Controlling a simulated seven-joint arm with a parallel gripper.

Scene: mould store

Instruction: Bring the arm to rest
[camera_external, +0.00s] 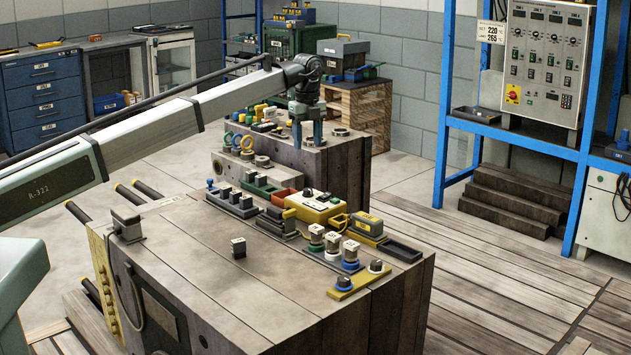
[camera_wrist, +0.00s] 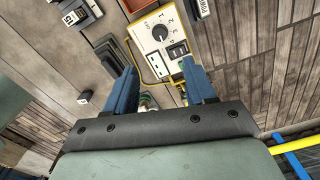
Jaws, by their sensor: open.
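My gripper (camera_external: 308,136) hangs from the outstretched arm, above the back part of the front wooden-topped block (camera_external: 190,265) in the external view. In the wrist view its two blue fingers (camera_wrist: 163,88) stand apart with nothing held between them. Beyond the fingers in that view lies a yellow box with a dial (camera_wrist: 158,32). The same yellow box shows in the external view (camera_external: 318,207), below and apart from the gripper.
Round-topped pieces (camera_external: 350,252), a yellow-black device (camera_external: 366,224) and a dark tray (camera_external: 400,249) crowd the block's right side. A second block (camera_external: 350,150) with yellow rings stands behind. A blue rack (camera_external: 446,110) with a control panel (camera_external: 548,60) is at right. The block's front left top is mostly clear.

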